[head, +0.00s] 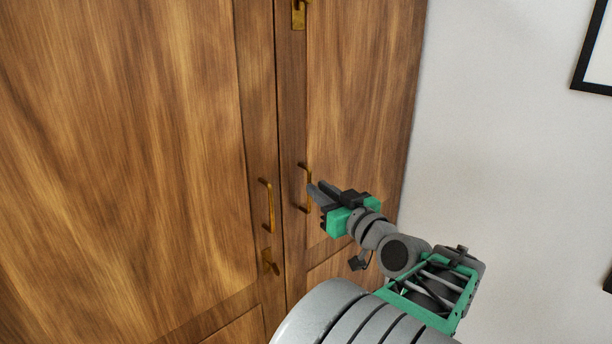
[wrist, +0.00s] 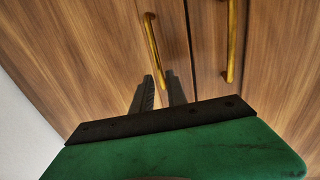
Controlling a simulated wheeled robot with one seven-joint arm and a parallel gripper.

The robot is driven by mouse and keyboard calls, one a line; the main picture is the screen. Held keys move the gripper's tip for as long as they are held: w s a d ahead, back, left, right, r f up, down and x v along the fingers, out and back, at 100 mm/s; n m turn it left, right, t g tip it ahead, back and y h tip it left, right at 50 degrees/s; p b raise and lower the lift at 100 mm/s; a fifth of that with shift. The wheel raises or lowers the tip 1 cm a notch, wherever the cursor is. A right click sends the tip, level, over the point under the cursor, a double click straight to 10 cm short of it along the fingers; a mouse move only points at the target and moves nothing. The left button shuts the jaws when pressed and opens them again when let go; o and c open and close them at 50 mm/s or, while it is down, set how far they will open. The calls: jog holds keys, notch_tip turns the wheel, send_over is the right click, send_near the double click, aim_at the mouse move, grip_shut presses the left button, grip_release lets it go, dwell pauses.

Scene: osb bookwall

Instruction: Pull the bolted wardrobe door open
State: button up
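The wooden wardrobe has a left door (head: 130,130) and a right door (head: 365,90) meeting at a vertical seam. The right door has a brass handle (head: 306,188), the left door another (head: 268,206). A brass bolt (head: 298,14) sits high by the seam, and a second brass fitting (head: 269,262) sits below the left handle. My gripper (head: 317,189) is close to the right door's handle, with its fingers apart. In the wrist view, that handle's lower part (wrist: 155,48) lines up with the gap between the fingertips (wrist: 160,77); contact is unclear.
A white wall (head: 510,150) stands right of the wardrobe, with a black picture frame (head: 580,85) at upper right. The left door's handle also shows in the wrist view (wrist: 231,40), close beside the other. The space before the left door looks clear.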

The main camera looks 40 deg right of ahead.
jog(key=p, duration=0.1)
send_over(310, 212)
jog(key=shift+w+d, duration=0.15)
jog(key=shift+w, duration=0.15)
jog(key=shift+c, duration=0.4)
grip_shut()
dwell(0.7)
